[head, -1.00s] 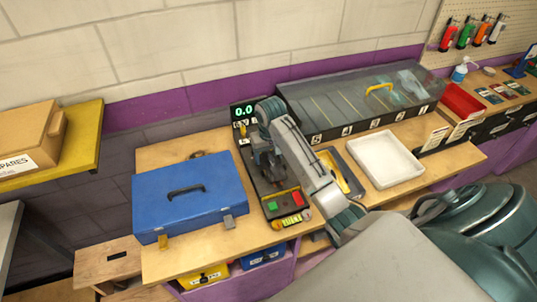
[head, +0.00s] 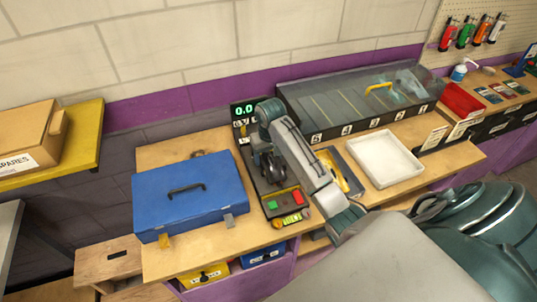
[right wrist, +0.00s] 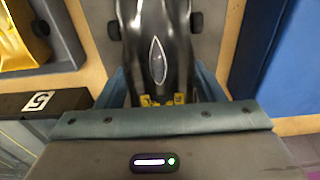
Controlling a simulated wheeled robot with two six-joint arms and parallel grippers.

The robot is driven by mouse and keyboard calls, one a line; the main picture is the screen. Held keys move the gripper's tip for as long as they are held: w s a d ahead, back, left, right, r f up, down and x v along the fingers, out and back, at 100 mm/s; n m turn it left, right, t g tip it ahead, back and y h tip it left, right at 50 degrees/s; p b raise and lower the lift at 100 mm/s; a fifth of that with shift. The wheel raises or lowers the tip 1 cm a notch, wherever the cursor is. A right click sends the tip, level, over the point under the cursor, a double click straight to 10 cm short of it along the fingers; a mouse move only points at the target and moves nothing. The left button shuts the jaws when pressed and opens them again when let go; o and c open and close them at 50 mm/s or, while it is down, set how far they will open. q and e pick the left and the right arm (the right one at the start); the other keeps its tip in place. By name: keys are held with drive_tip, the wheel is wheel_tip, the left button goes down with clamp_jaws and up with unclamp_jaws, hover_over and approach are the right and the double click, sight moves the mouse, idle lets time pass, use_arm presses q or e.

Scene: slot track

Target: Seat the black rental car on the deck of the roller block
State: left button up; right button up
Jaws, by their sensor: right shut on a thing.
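The black rental car (right wrist: 160,35) fills the upper middle of the right wrist view, glossy, with dark wheels at its sides and small yellow marks at its near end. My right gripper (right wrist: 163,90) is shut on it, one blue finger on each side. In the head view the right gripper (head: 268,153) is over the roller block (head: 283,213), a long dark unit with a green and a red button at its front. The arm hides much of the block's deck, and I cannot tell whether the car touches it. My left gripper is not in view.
A blue case (head: 190,200) stands close to the left of the block. A lidded, clear-topped case (head: 350,105) with numbered lanes lies behind to the right. A white tray (head: 385,160) and a grey tray with a yellow item (head: 350,180) lie to the right.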

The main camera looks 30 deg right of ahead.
drive_tip(key=shift+f, duration=0.15)
idle(0.6)
drive_tip(key=o, duration=1.2)
